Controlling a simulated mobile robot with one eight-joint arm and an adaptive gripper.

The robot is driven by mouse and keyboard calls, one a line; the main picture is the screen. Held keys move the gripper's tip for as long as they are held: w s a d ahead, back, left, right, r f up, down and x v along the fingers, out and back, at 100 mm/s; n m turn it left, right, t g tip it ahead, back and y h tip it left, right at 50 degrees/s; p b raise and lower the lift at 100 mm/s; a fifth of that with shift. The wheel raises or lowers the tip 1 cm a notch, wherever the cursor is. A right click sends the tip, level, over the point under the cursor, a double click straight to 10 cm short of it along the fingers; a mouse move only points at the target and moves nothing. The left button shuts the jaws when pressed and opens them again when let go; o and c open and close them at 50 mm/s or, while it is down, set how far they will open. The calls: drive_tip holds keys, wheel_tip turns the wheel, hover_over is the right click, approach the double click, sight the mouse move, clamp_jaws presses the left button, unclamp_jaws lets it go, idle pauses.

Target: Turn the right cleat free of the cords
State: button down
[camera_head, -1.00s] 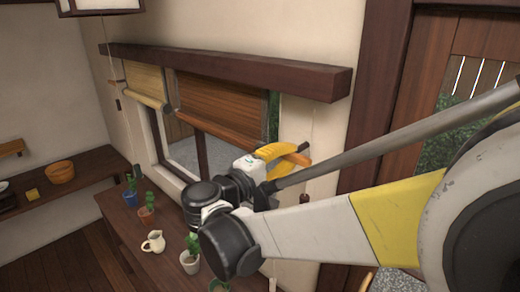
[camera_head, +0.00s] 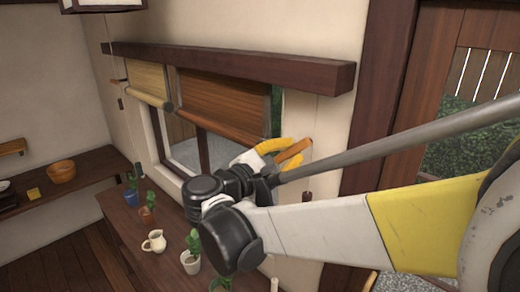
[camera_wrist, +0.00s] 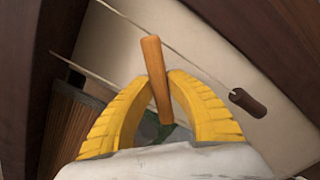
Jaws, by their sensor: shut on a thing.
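The right cleat (camera_wrist: 155,80) is an orange-brown wooden bar. In the wrist view it stands nearly upright, leaning slightly, between the yellow fingertips of my gripper (camera_wrist: 160,88), which is shut on it. In the head view the cleat (camera_head: 294,149) slants up to the right at the wall beside the window, partly covered by my gripper (camera_head: 282,152). Two pale cords (camera_wrist: 187,47) run diagonally near it in the wrist view. One passes its upper end and leads to a dark brown cord pull (camera_wrist: 247,102). I cannot tell whether any cord still loops around the cleat.
A yellowish blind (camera_head: 147,84) and a brown blind (camera_head: 222,103) hang under a dark beam (camera_head: 230,67). Below, a wooden counter (camera_head: 127,222) carries potted cacti and a cream pitcher (camera_head: 154,241). The left cleat (camera_head: 119,82) is on the far wall.

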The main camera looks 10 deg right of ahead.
drive_tip(key=n, duration=0.4)
drive_tip(key=shift+n+b, duration=0.3)
drive_tip(key=shift+b, duration=0.05)
drive_tip(key=shift+n, duration=2.2)
drive_tip(key=c, duration=1.3)
unclamp_jaws()
drive_tip(key=v, duration=1.2)
